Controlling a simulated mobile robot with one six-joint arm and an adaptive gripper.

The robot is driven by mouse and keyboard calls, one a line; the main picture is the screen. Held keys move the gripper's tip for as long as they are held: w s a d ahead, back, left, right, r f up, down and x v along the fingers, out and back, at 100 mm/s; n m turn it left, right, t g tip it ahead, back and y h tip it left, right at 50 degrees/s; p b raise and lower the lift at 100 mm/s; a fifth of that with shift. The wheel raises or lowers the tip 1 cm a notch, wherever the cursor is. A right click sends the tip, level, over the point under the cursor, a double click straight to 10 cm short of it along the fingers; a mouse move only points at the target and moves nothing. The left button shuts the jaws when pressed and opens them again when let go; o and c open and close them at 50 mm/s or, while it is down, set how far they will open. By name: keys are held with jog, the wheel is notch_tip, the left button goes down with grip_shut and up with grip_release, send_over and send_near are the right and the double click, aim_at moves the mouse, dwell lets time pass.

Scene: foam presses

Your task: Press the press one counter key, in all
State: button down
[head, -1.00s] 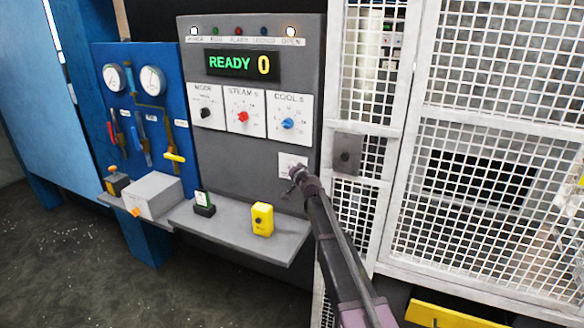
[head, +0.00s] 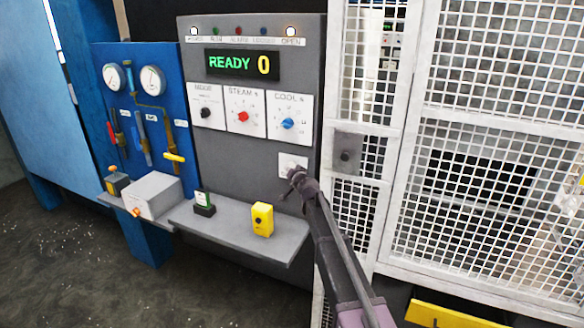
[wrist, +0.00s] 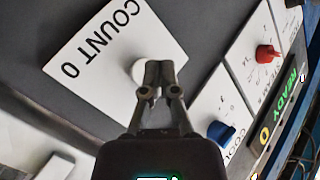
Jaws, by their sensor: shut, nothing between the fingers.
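The counter key is a round white button (wrist: 138,72) on a white plate marked COUNT 0 (wrist: 88,52) in the wrist view. In the head view the plate (head: 293,160) sits low on the right of the grey panel, and my gripper hides part of it. My gripper (wrist: 158,66) is shut and empty, with its fingertips right at the button and partly covering it. I cannot tell whether they touch. In the head view my gripper (head: 294,174) is at the plate's lower edge. The display (head: 242,65) reads READY 0.
Mode, steam and cool dials (head: 288,124) are above the plate. A grey shelf (head: 228,237) below holds a yellow box (head: 262,219) and a small dark and green item (head: 204,203). A white mesh guard (head: 480,130) stands close on the right.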

jog(key=shift+s, duration=0.1)
jog(key=shift+s+a, duration=0.3)
jog(key=shift+s, duration=0.45)
jog(key=shift+s+a, duration=0.25)
jog(key=shift+s, duration=0.55)
jog(key=shift+s+a, duration=0.3)
jog(key=shift+s, duration=0.45)
jog(key=s+d+f+g+h, duration=0.2)
jog(key=s+d+f+g, duration=0.3)
jog(key=s+d, duration=0.4)
jog(key=s+d+f+n+g+h, duration=0.1)
jog(key=s+d+f+g, duration=0.4)
jog(key=s, duration=1.2)
jog(key=s+d+f+n+g+h, duration=0.1)
jog(key=s+d+f+g+h, duration=0.3)
jog(key=s+d, duration=0.9)
notch_tip(320, 180, down, 2)
jog(key=shift+s+d+g, duration=0.25)
jog(key=shift+d+g, duration=0.15)
jog(key=shift+d, duration=0.15)
